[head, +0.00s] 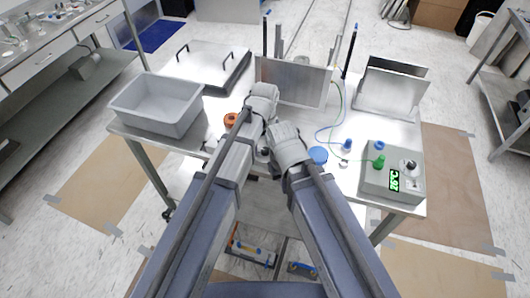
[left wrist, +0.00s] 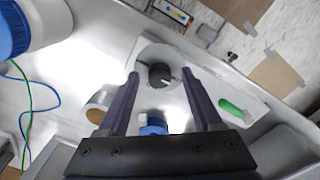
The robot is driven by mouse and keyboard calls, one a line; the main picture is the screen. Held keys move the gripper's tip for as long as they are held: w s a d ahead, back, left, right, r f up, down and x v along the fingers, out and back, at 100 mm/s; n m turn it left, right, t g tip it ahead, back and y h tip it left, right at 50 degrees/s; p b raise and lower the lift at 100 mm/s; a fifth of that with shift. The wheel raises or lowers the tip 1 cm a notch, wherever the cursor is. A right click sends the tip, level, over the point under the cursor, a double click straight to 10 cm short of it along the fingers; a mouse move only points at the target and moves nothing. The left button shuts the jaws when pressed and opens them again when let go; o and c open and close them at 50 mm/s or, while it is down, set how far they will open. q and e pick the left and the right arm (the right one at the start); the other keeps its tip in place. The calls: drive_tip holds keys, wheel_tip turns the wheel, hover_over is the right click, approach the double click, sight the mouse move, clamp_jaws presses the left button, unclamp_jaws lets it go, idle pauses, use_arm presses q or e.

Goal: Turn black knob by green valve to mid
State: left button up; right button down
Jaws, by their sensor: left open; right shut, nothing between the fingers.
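In the left wrist view, a round black knob (left wrist: 158,75) with a white pointer mark sits on a pale panel. A green valve handle (left wrist: 236,110) lies to its right, and a blue fitting (left wrist: 152,125) shows below it. My left gripper (left wrist: 160,79) is open, with its fingertips on either side of the knob; contact cannot be told. In the head view my left gripper (head: 262,97) is over the table's middle. My right gripper (head: 284,138) is shut and empty just below it. My arms hide most of that panel there.
A grey box (head: 378,183) at the right bears another green valve (head: 380,161), a dark knob (head: 408,168) and a display. A blue-capped bottle (head: 317,155) stands right of my right gripper. A grey tub (head: 160,105) is at left, metal plates (head: 292,80) behind.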

use_arm(q)
drive_tip(key=shift+f, duration=0.1)
clamp_jaws()
idle(0.5)
